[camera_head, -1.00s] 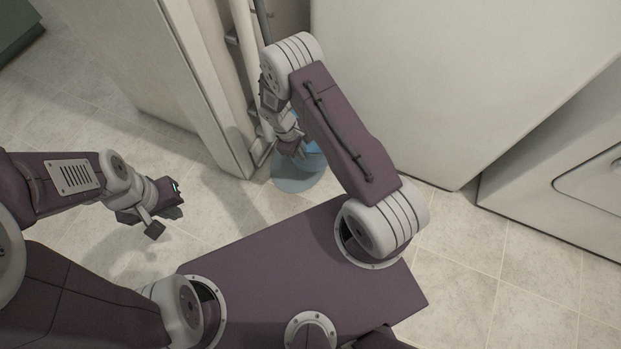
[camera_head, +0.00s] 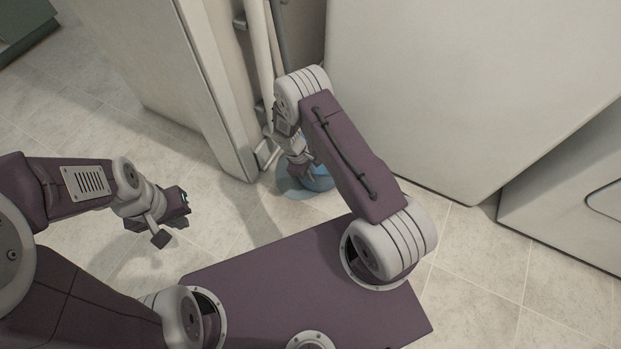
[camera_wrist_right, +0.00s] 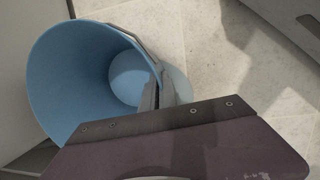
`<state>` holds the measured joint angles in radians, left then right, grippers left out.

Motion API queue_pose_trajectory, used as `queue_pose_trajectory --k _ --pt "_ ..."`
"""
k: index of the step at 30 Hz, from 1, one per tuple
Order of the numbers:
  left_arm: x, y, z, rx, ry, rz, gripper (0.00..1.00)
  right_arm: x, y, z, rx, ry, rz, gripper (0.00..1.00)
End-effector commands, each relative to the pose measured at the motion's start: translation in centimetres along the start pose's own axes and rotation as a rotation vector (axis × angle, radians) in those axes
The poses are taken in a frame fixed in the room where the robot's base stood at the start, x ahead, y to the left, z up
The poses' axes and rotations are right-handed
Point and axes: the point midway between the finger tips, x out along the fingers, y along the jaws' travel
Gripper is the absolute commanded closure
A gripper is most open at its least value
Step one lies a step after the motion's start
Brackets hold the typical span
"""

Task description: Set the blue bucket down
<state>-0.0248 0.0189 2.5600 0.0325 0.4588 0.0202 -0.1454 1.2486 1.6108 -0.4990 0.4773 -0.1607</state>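The blue bucket (camera_head: 318,183) is partly hidden behind my right arm in the head view, low over the floor beside the white cabinet. In the right wrist view the open bucket (camera_wrist_right: 75,75) appears tilted, and its inside looks empty. My right gripper (camera_head: 300,172) is at the bucket's rim, its fingers closed on the wall (camera_wrist_right: 152,90). Whether the bucket's base touches the floor cannot be told. My left gripper (camera_head: 172,230) is open and empty, well to the left of the bucket.
A white upright panel (camera_head: 160,70) with poles next to it stands behind the bucket. A large white cabinet or appliance (camera_head: 440,90) is behind and to the right. Another white appliance (camera_head: 570,200) is at the far right. The tiled floor (camera_head: 240,215) is clear to the left.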

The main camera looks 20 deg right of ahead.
Motion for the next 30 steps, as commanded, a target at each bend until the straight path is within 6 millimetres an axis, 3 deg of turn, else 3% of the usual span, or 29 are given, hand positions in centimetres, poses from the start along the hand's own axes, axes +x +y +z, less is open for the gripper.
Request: queue_pose_trajectory --k 10,13,22,26,30 --pt "0.5 0.0 0.0 0.000 0.000 0.000 1.00 0.6 0.0 -0.2 0.001 0.001 0.000 1.00" --pt "0.3 0.0 0.0 0.000 0.000 0.000 1.00 0.5 0.0 -0.1 0.001 0.000 0.000 0.76" --pt "0.2 0.0 0.0 0.000 0.000 0.000 1.00 0.3 0.0 -0.1 0.001 0.001 0.000 0.76" --pt "-1.6 0.0 -0.2 0.000 0.000 0.000 1.00 -2.0 0.1 0.1 0.001 0.002 0.001 0.76" --pt "-4.5 0.1 -0.5 0.000 0.000 0.000 1.00 -6.0 0.1 0.1 0.000 0.002 0.001 0.76"
